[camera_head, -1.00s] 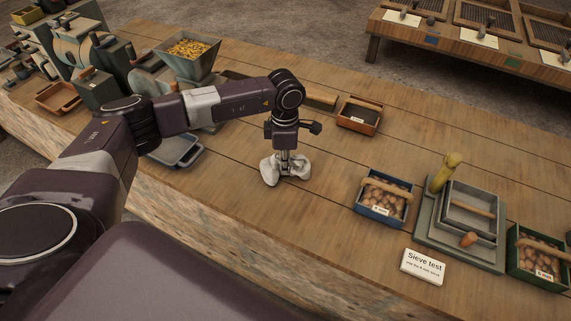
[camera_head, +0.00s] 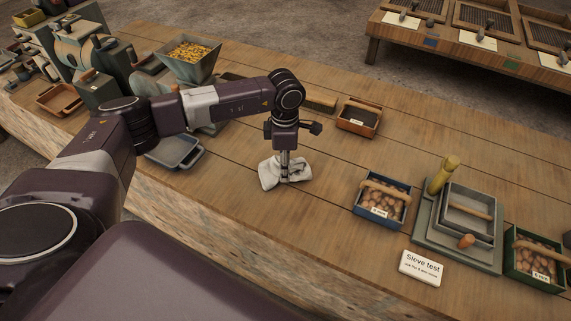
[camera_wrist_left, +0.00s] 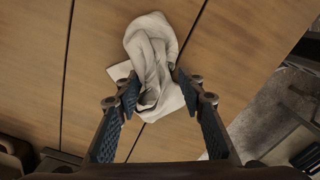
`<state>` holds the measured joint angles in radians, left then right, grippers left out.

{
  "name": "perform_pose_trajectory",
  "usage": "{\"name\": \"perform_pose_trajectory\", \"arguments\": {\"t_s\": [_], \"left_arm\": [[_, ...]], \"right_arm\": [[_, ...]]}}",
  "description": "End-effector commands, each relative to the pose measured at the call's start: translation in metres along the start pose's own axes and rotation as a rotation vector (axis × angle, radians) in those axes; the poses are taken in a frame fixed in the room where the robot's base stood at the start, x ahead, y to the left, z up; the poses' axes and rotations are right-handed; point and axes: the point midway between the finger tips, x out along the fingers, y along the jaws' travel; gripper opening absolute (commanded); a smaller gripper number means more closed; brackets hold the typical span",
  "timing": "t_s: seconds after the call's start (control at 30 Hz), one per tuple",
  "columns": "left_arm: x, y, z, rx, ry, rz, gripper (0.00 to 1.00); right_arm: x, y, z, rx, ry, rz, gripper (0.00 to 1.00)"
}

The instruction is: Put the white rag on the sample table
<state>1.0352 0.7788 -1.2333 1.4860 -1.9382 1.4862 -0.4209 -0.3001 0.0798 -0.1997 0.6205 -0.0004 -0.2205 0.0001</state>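The white rag (camera_head: 286,170) lies crumpled and spread on the long wooden table (camera_head: 325,220), near its middle. My left gripper (camera_head: 285,177) points straight down over the rag, with its fingertips low at the cloth. In the left wrist view the two fingertips (camera_wrist_left: 158,88) stand apart, with folds of the rag (camera_wrist_left: 152,52) between and beyond them. The fingers look open; the cloth partly hides the space between the tips. My right gripper is not in view.
Right of the rag are a blue crate (camera_head: 363,208) of brown items, grey sieve trays (camera_head: 425,230), a "Sieve test" card (camera_head: 421,268) and a green crate (camera_head: 535,283). An orange-brown box (camera_head: 357,126) stands behind, a grey tray (camera_head: 172,164) to the left. Bare wood surrounds the rag.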

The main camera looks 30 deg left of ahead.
Motion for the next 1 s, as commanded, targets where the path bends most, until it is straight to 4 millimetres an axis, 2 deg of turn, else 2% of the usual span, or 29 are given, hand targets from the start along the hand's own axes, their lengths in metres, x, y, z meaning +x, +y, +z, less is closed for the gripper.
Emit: {"name": "perform_pose_trajectory", "arguments": {"t_s": [0.03, 0.27, 0.53, 0.63, 0.77, 1.0], "left_arm": [[-0.010, -0.002, -0.001, 0.001, 0.000, 0.000, 0.36], [-0.026, -0.009, 0.000, 0.000, -0.001, 0.000, 0.36], [-0.076, -0.029, -0.001, 0.001, 0.000, 0.000, 0.36], [-0.084, -0.034, -0.001, 0.001, 0.000, 0.000, 0.36], [-0.086, -0.036, -0.001, -0.001, 0.000, -0.001, 0.36], [-0.085, -0.026, -0.004, -0.004, 0.000, 0.000, 0.12]], "right_arm": [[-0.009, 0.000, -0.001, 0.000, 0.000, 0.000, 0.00], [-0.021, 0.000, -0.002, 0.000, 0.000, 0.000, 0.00], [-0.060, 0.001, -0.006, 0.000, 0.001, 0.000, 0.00], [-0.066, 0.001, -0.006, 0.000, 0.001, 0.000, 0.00], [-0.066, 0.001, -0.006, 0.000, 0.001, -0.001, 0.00], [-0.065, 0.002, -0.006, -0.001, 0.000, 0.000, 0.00]]}}
